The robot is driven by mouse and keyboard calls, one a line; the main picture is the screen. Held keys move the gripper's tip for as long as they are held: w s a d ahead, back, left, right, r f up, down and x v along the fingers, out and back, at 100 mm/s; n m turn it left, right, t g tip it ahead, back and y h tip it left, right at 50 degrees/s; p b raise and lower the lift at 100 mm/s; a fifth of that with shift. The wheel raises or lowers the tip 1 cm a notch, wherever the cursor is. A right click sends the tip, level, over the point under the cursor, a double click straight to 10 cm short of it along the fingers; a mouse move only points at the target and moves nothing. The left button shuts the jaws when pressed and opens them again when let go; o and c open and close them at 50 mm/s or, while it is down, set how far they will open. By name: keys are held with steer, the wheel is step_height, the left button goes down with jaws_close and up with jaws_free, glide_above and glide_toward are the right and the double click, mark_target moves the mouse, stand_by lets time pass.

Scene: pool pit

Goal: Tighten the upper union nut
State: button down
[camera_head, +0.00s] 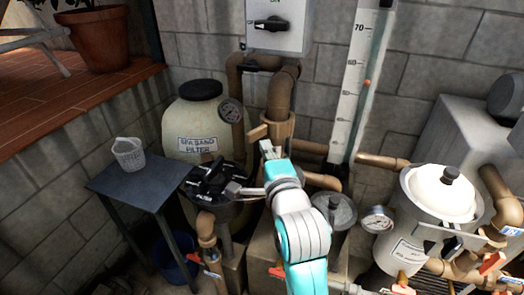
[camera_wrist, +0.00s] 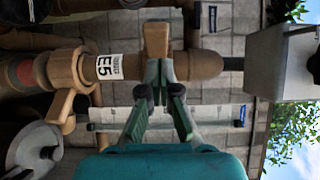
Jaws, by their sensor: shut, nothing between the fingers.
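The upper union nut (camera_head: 278,126) is a wide tan-brown collar on the vertical pipe below the grey switch box, with a lug sticking out to the left in the head view. A tan lug also shows in the wrist view (camera_wrist: 157,38), just beyond my fingertips. My gripper (camera_head: 268,150) is shut and empty, close in front of the nut and just below its lug. In the wrist view my gripper (camera_wrist: 158,76) has its fingertips together beside the lug, overlapping the pipe; I cannot tell whether they touch. The fingers hide part of the pipe behind.
Another lugged collar (camera_wrist: 66,70) sits on the pipe beside the E5 label. A black valve head (camera_head: 212,182) is left of my gripper, a clear scale tube (camera_head: 350,85) to the right.

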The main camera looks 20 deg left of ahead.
steer(key=s+a+v, duration=0.1)
steer(key=a+v, duration=0.1)
steer(key=v, duration=0.8)
steer(key=s+d+f+n+h, duration=0.25)
steer(key=s+d+f, duration=0.25)
steer(key=d+f, duration=0.5)
steer(key=s+d+f+n+h, duration=0.25)
steer(key=s+d+f, duration=0.35)
steer(key=d+f, duration=0.4)
steer(key=s+d+f+n+h, duration=0.1)
steer(key=s+d+f+n, duration=0.1)
steer(key=s, duration=0.6)
steer(key=s+d+f+n+h, duration=0.1)
steer(key=s+d, duration=0.3)
steer(key=s, duration=0.5)
steer(key=s+d+f+n+h, duration=0.2)
steer(key=s+d+n, duration=0.1)
steer(key=s, duration=0.5)
steer(key=shift+s+d+f+n+g, duration=0.3)
steer(key=shift+d+f+n, duration=0.1)
steer(key=shift+d, duration=0.15)
